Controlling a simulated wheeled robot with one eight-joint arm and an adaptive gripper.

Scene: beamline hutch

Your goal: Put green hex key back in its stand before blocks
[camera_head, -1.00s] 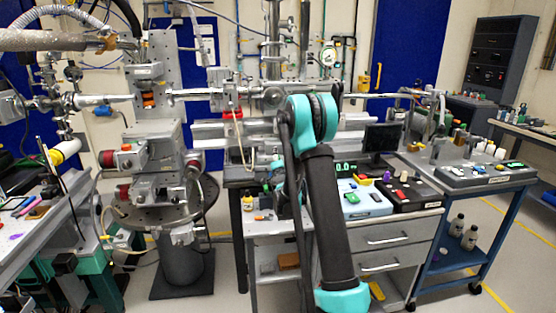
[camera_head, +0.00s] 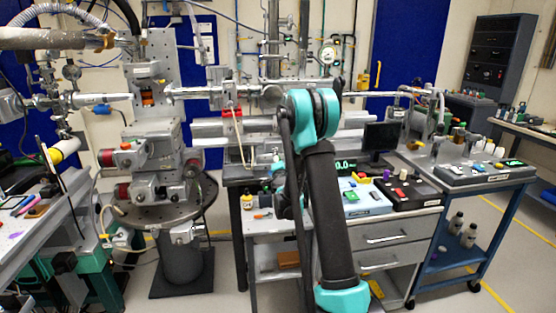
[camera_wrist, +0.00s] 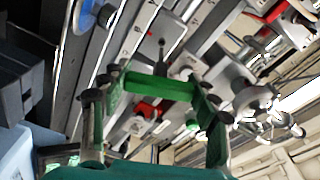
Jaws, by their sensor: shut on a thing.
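In the wrist view, my gripper (camera_wrist: 156,92) spans the lower middle of the picture. A green bar (camera_wrist: 160,86), which looks like the green hex key, runs across between its two fingertips and is held there. The key's full shape and its far end are not clear. In the head view my arm's teal elbow and dark link stand in front of the bench and hide most of my gripper. Small red, yellow and purple blocks (camera_head: 364,180) sit on the boxes on the bench. I cannot make out the key's stand for certain in either view.
Steel rails and beamline hardware (camera_wrist: 255,100) fill the wrist view. A monitor (camera_head: 382,138) stands behind the boxes on the bench. A blue cart (camera_head: 455,255) with a control box is at the right. A sample stage (camera_head: 180,210) is at the left.

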